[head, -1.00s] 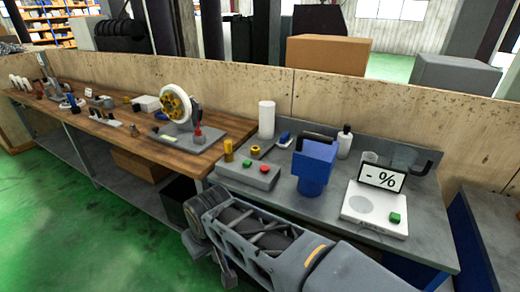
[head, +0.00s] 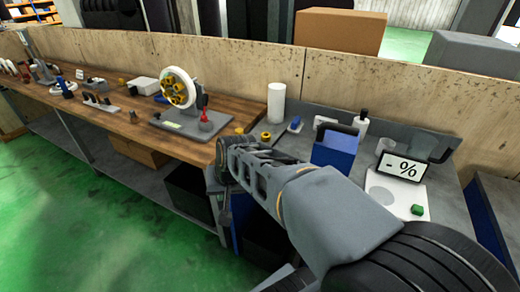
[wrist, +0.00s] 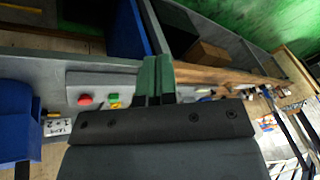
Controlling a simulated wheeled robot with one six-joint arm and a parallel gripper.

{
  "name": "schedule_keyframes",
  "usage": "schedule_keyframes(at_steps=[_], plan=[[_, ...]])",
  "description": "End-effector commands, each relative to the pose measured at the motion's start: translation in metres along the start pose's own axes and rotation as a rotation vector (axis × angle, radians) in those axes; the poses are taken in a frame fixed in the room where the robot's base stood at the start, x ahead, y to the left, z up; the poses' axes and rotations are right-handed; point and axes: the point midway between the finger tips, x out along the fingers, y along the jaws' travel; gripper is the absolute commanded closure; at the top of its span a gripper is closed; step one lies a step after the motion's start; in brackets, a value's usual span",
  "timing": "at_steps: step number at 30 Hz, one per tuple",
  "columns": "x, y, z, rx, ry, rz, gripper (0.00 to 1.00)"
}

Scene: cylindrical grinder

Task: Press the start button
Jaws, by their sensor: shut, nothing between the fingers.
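In the wrist view a grey control box (wrist: 90,82) carries a red button (wrist: 85,100) and a green button (wrist: 113,97). My gripper (wrist: 158,75) is shut, its green fingertips together and empty. In that picture the fingertips lie just right of the box's right end, with the green button the nearer of the two. The gap in depth between fingertips and box cannot be told. In the head view my arm hides the control box and its buttons, and the fingertips cannot be made out.
The head view shows a wooden bench (head: 130,125) with a wheel-like fixture (head: 182,88) at left. On the grey bench are a white cylinder (head: 276,103), a blue container (head: 335,147), a white bottle (head: 361,124) and a scale with a "- %" display (head: 402,168).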

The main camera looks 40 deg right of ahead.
Motion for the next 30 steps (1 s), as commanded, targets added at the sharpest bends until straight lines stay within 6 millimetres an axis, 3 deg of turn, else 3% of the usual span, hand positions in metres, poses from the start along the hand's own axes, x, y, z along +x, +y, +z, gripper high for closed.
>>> schedule_keyframes(at_steps=[1,6,12,16,21,30], plan=[[-0.007,0.0,-0.03,0.159,0.0,-0.035,1.0],[-0.004,0.024,-0.13,0.74,0.03,-0.188,1.0],[0.007,0.085,-0.214,1.278,0.075,-0.34,1.0],[0.014,0.123,-0.246,1.515,0.098,-0.415,1.0],[0.02,0.155,-0.266,1.692,0.117,-0.475,1.0],[0.023,0.166,-0.272,1.753,0.125,-0.498,1.0]])
